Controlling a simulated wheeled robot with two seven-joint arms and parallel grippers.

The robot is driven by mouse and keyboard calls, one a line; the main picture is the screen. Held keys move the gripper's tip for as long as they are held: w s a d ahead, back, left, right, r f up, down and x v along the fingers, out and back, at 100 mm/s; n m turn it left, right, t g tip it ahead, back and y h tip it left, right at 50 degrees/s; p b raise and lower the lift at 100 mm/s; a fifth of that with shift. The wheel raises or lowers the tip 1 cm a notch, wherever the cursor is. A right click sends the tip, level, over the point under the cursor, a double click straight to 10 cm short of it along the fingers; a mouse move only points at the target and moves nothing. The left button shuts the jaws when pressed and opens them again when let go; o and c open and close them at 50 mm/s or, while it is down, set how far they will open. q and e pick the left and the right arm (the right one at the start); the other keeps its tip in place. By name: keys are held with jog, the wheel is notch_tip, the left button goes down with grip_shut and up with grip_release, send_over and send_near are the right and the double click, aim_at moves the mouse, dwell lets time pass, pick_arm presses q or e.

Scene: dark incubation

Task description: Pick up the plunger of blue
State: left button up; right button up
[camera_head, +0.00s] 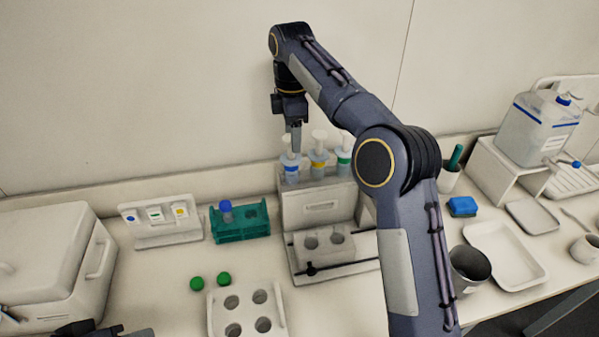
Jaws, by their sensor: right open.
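The blue-marked pump bottle (291,173) stands at the left end of a row of three on a white raised stand (309,208). Its pale plunger (288,141) sticks up at the top. My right gripper (296,147) points down right at this plunger and partly overlaps it in the view. The gripper is open; I cannot tell whether it touches the plunger. A yellow-marked bottle (318,169) and a green-marked bottle (343,164) stand to its right. Part of my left gripper (92,329) shows at the bottom left edge; its fingers are not clear.
A teal rack (241,230) with a blue-capped tube and a panel with colored marks (163,228) are left of the stand. A white holed rack (246,322) and two green caps (223,279) lie in front. A white box (45,255) stands left; trays (507,258) lie right.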

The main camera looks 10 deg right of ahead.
aim_at(291, 158)
jog(key=shift+f, duration=0.65)
jog(key=shift+a+f, duration=0.25)
jog(key=shift+a, duration=0.05)
notch_tip(291, 158, down, 4)
jog(key=shift+w+d+f, duration=0.1)
jog(key=shift+d+f, duration=0.05)
jog(key=shift+f, duration=0.35)
jog(key=shift+c, duration=0.4)
jog(key=c, duration=0.9)
jog(key=shift+o, duration=0.2)
jog(key=shift+r, duration=0.1)
